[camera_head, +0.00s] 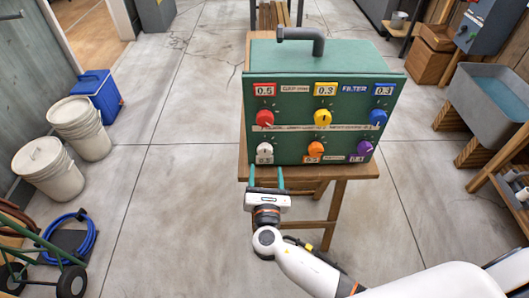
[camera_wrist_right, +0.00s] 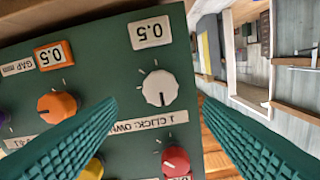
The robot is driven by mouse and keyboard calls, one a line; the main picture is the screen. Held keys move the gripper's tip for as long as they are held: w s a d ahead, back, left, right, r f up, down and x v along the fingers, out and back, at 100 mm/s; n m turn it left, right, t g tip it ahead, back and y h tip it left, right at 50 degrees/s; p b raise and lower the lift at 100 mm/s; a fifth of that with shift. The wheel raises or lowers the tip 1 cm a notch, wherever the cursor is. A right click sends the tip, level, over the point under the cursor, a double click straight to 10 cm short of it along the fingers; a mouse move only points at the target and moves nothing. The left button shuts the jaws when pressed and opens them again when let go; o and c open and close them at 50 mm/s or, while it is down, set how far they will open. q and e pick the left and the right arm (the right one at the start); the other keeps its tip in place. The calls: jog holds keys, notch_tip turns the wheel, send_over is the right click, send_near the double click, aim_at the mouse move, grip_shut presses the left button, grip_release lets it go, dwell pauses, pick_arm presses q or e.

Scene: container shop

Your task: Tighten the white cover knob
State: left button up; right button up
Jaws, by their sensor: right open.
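The white knob (camera_head: 264,148) is at the lower left of the green panel box (camera_head: 300,92). In the right wrist view the white knob (camera_wrist_right: 159,88) appears upside down beside a white "0.5" label, with a dark pointer line on it. My right gripper (camera_head: 267,178) is open in front of and below the white knob, its two teal fingers apart and pointing at the panel. In the right wrist view the gripper (camera_wrist_right: 157,99) has one finger on each side of the knob in the picture; no contact shows. My left gripper is out of view.
A red knob (camera_head: 265,117) sits above the white one, and an orange knob (camera_head: 315,148) is to its right. Yellow, blue and purple knobs are also on the panel. The box stands on a wooden table (camera_head: 362,170).

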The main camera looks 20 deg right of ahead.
aim_at(266, 154)
jog(key=x, duration=0.7)
jog(key=shift+w+f+p, duration=0.1)
jog(key=shift+w+p, duration=0.05)
jog(key=shift+p, duration=0.15)
jog(key=c, duration=1)
jog(key=shift+f+m+b, duration=0.25)
jog(key=shift+m+b, duration=1.05)
jog(key=shift+b, duration=0.1)
jog(key=m+b, duration=0.5)
jog(key=m, duration=0.1)
jog(key=shift+d+b, duration=0.1)
jog(key=shift+b, duration=0.25)
jog(key=m+b, duration=0.3)
jog(key=m, duration=0.1)
jog(key=shift+m, duration=0.4)
jog(key=shift+m+b, duration=1.7)
jog(key=shift+m, duration=0.5)
jog(key=shift+r, duration=0.1)
